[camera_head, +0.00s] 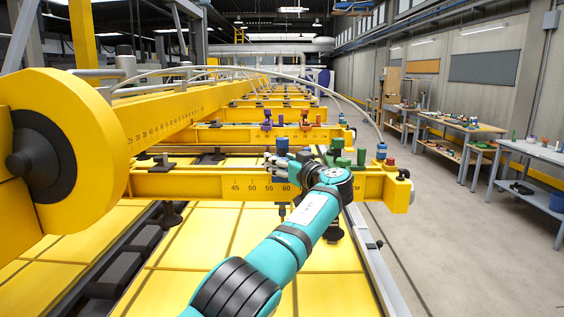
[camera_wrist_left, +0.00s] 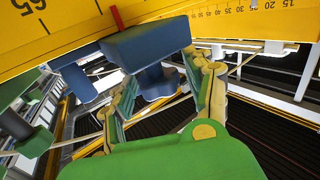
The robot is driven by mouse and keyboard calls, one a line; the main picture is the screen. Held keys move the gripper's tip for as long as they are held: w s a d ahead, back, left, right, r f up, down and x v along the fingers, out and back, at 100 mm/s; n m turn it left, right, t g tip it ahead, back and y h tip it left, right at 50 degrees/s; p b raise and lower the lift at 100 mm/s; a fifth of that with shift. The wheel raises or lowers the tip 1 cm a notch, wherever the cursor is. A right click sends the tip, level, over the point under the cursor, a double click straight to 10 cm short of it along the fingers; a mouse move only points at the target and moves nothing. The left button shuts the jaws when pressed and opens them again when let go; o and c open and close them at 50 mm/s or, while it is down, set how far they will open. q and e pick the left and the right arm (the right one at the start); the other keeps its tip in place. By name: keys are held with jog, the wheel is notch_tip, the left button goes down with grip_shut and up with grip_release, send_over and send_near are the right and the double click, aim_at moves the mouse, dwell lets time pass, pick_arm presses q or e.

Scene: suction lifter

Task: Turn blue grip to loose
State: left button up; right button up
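The blue grip (camera_head: 282,145) stands on the near yellow crossbeam, just beyond my left gripper (camera_head: 285,166). In the left wrist view the blue grip (camera_wrist_left: 148,44) is a wide block with a narrower round part below it. My left gripper (camera_wrist_left: 165,95) has its fingers apart, one to each side of that lower part. A gap shows between them, and I cannot tell whether either finger touches the grip. Whether the grip is set tight or loose cannot be read. My right gripper is not in view.
Green blocks (camera_head: 340,152) stand on the crossbeam (camera_head: 208,186) right of the blue grip. A big yellow wheel housing (camera_head: 95,130) is at left. The floor (camera_head: 450,230) at right is clear up to workbenches.

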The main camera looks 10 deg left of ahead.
pick_arm(q)
jog(key=shift+o, duration=0.2)
jog(key=shift+d, duration=0.1)
jog(key=shift+s+d, duration=0.35)
jog(key=shift+d, duration=0.05)
jog(key=v, duration=1)
jog(key=shift+s+d, duration=0.15)
jog(key=shift+s, duration=0.25)
